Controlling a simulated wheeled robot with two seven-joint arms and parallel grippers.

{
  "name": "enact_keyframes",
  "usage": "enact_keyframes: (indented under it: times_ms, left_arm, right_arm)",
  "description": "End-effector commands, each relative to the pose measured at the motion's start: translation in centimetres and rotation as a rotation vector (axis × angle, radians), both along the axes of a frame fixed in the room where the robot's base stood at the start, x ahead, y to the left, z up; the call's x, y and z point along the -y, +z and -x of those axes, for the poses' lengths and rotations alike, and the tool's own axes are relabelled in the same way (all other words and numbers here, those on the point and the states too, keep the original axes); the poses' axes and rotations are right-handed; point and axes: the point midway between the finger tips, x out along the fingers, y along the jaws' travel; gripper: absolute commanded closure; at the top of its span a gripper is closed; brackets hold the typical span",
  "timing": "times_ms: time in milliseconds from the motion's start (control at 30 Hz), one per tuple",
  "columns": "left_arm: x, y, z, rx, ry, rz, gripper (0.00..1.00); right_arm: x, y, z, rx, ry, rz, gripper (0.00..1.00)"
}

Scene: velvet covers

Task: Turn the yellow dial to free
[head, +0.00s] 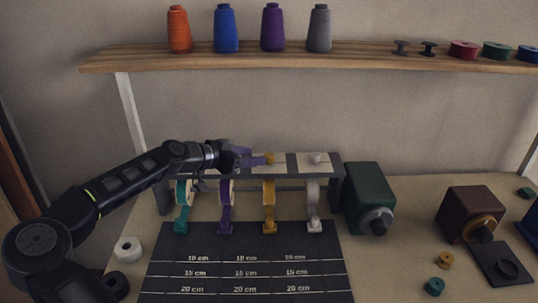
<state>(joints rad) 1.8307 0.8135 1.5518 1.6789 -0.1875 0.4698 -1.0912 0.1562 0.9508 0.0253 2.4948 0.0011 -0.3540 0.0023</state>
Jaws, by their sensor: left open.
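The yellow dial (270,159) sits on top of the grey ribbon rack (334,165), on a pale plate. Its pointer setting is too small to read. My left gripper (256,160) reaches in from the left over the rack and is open, with its fingertips close beside the yellow dial. I cannot tell whether they touch it. The yellow ribbon (269,205) hangs from its roll below the dial. A pale grey dial (316,158) stands to the right. My arm and gripper cover the left part of the rack's top. My right gripper is not in view.
Teal (182,212), purple (225,208) and white (314,208) ribbons hang beside the yellow one, above a dark measuring mat (250,283). A green box (366,190) stands right of the rack. A shelf (350,57) with thread cones runs above.

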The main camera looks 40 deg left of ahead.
Motion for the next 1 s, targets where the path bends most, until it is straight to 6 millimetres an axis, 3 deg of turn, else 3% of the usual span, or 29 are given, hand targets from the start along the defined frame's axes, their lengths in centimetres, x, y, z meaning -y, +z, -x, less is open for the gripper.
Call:
enact_keyframes:
  times_ms: [500,867,1000]
  left_arm:
    - [1.7,-2.3,-6.0,0.002,-0.002,0.001,0.47]
    - [1.8,-2.8,-6.7,0.001,0.001,-0.001,0.47]
    - [1.8,-2.8,-6.7,0.001,0.001,-0.001,0.56]
  right_arm:
    - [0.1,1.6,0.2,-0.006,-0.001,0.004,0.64]
    - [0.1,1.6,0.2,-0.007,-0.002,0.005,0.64]
    - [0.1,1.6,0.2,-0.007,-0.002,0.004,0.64]
